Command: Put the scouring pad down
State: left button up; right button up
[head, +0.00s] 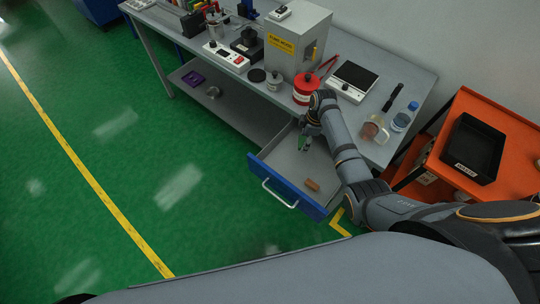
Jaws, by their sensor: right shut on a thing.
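My right gripper (304,141) reaches down over the open blue-fronted drawer (262,161), near its back by the bench edge. It is shut on a small green thing, which looks like the scouring pad (302,147); the gripper hides part of it. I cannot tell whether the pad touches the drawer floor. My left gripper is not in view.
A brown block (313,185) lies in the drawer near its front. On the bench (405,72) stand a grey cabinet (292,45), a red-topped can (305,88), a scale (354,80) and a clear jar (375,130). An orange cart (508,125) with a black tray (474,146) stands right.

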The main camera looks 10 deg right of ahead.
jog(key=s+a+m+b, duration=0.1)
jog(key=s+a+b, duration=0.15)
jog(key=a, duration=0.25)
jog(key=m+b, duration=0.1)
send_over(282, 168)
jog(key=f, duration=0.4)
jog(key=shift+d+f, duration=0.2)
jog(key=shift+f, duration=0.3)
notch_tip(282, 168, down, 4)
jog(key=shift+a+r, duration=0.1)
jog(key=shift+f, duration=0.2)
pick_arm(q)
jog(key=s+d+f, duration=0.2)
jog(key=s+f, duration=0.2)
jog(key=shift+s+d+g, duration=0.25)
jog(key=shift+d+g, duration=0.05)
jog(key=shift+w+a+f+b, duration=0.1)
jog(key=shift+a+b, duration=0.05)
jog(key=shift+b, duration=0.15)
pick_arm(e)
jog(key=shift+f+t, duration=0.15)
jog(key=shift+t, duration=0.15)
